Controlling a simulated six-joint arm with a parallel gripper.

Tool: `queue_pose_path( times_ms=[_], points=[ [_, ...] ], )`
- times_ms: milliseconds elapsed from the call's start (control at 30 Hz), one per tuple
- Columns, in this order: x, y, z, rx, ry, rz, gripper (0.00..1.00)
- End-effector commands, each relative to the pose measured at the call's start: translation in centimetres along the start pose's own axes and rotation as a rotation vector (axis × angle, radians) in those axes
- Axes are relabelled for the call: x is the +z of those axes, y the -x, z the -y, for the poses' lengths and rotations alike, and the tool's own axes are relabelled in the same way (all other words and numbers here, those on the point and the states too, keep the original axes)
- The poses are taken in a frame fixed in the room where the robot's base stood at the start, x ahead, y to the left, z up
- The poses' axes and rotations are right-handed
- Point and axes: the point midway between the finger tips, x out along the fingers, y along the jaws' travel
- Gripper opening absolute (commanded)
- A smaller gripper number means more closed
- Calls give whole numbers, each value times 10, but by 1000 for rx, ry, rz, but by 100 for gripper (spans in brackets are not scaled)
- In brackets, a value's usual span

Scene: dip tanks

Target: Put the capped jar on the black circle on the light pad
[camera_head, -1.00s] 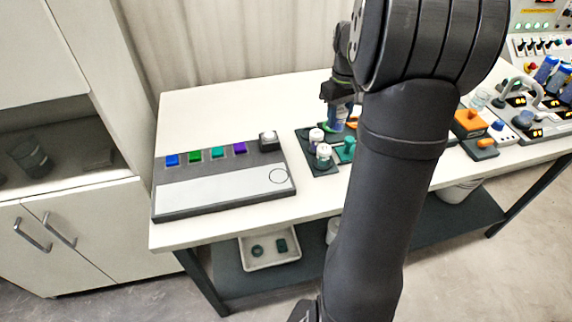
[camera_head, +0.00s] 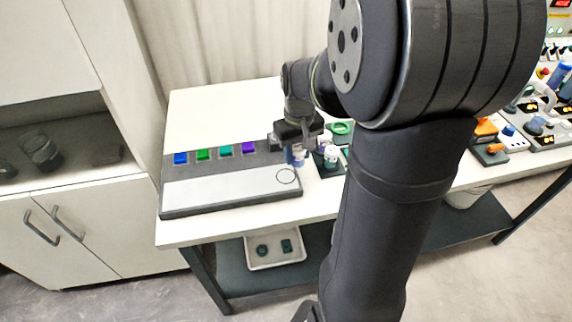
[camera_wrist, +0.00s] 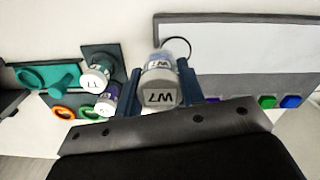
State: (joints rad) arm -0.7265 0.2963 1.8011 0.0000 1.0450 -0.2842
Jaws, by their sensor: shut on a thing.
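My gripper (camera_wrist: 160,88) is shut on the capped jar (camera_wrist: 160,70), which has a grey-white cap marked W7. In the head view my gripper (camera_head: 296,140) is beside the right end of the grey panel, with the jar's blue side (camera_head: 289,155) showing below it. The light pad (camera_head: 225,190) lies on the panel, with the black circle (camera_head: 286,176) near its right end. In the wrist view the circle (camera_wrist: 189,45) is partly hidden behind the jar. The jar appears above the panel; its exact height is unclear.
Two other capped jars, a white one (camera_wrist: 96,76) and a purple-marked one (camera_wrist: 104,103), stand on a dark holder near the gripper. Coloured squares (camera_head: 202,155) line the panel's back. The table behind the panel is clear.

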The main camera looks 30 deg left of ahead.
Motion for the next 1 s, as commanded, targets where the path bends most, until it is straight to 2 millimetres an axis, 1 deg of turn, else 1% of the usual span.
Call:
queue_pose_path(
  times_ms=[33, 100, 200, 300, 533, 600, 967, 1000],
  points=[
    [-7, -6, 8, 0, 4, 2, 13],
    [-14, -12, 14, 0, 3, 1, 13],
    [-20, -17, 20, 0, 1, 1, 13],
    [-23, -23, 22, 0, -1, 0, 13],
    [-22, -55, 22, 0, -1, 2, 13],
    [-22, -58, 22, 0, -1, 0, 13],
    [-22, -62, 22, 0, -1, 0, 13],
    [-22, -62, 22, 0, -1, -1, 40]
  ],
)
